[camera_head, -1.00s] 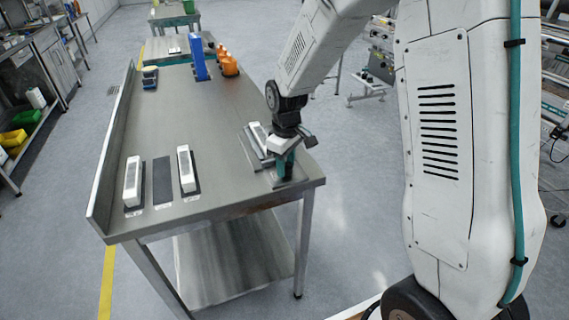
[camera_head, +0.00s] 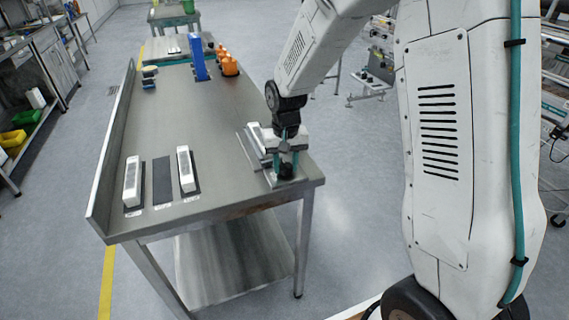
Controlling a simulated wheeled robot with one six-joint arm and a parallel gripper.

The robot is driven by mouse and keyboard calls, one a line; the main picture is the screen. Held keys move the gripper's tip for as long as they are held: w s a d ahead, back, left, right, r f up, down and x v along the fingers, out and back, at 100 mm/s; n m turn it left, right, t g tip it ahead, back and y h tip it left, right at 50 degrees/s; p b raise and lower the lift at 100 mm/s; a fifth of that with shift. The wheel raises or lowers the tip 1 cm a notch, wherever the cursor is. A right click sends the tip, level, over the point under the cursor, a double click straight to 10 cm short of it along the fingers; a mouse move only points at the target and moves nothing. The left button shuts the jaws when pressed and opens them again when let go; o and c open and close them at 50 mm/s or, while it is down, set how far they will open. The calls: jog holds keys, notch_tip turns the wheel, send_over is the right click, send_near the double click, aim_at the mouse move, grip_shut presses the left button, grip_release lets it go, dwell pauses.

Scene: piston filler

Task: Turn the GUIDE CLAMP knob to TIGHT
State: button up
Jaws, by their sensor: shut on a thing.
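My gripper (camera_head: 286,168) points down at the front right corner of the steel table (camera_head: 200,110). Its two teal fingers are shut on a small dark knob, the GUIDE CLAMP knob (camera_head: 286,171), and stand on either side of it. The knob sits on a grey metal plate (camera_head: 272,180) at the end of a guide rail. The fingers hide part of the knob. Its pointer and any TIGHT marking are too small to read from here.
A white block (camera_head: 254,133) stands by the rail just behind the gripper. Two white blocks (camera_head: 132,182) (camera_head: 186,168) flank a dark mat (camera_head: 162,180) at front left. A blue upright piece (camera_head: 198,58) and orange parts (camera_head: 229,67) stand farther back. The table's middle is clear.

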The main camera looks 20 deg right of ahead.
aim_at(286, 166)
jog(key=shift+m, duration=0.5)
jog(key=o, duration=1)
notch_tip(286, 166, up, 8)
jog(key=shift+f, duration=0.1)
